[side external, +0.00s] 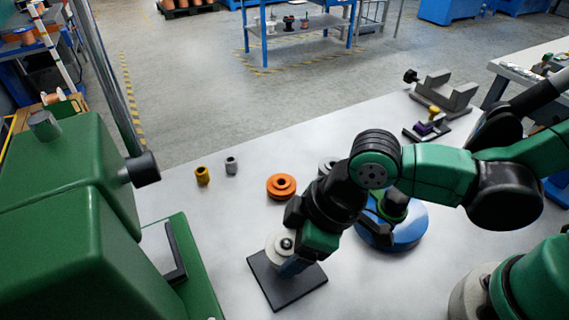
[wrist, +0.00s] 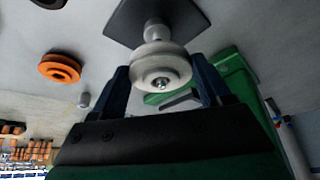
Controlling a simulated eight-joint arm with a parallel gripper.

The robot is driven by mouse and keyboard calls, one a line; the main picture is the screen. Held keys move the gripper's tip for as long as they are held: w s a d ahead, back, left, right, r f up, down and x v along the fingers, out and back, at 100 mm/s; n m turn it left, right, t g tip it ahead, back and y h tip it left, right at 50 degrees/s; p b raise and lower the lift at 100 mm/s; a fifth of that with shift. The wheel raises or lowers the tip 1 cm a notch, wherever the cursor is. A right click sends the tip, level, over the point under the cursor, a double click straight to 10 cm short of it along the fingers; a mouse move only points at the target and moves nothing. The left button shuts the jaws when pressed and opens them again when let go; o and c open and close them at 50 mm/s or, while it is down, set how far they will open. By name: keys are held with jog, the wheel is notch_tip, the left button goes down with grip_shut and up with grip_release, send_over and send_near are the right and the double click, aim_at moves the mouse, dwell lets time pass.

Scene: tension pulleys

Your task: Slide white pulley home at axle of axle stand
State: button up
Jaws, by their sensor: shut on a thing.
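The white pulley (side external: 276,246) is at the axle stand, whose square black base plate (side external: 286,285) lies flat on the table. In the wrist view the white pulley (wrist: 158,62) sits between the two blue fingers of my gripper (wrist: 160,72), which is shut on it. The metal axle tip shows in the pulley's centre bore, so the pulley is around the axle. The stand's pale post and its black base (wrist: 180,14) show beyond the pulley. In the side view my gripper (side external: 290,262) is low over the base plate, and its fingers are partly hidden.
An orange pulley (side external: 281,187) and a partly hidden grey part (side external: 326,165) lie behind. A blue disc (side external: 408,232) sits under my arm. Small brass (side external: 202,176) and steel (side external: 231,165) bushings stand left. A green machine (side external: 60,220) fills the left side.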

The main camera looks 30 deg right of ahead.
jog(key=shift+f, duration=1.1)
jog(key=shift+f, duration=0.15)
jog(key=shift+f, duration=0.4)
jog(key=o, duration=1.4)
jog(key=shift+r, duration=0.15)
jog(key=shift+v, duration=2.65)
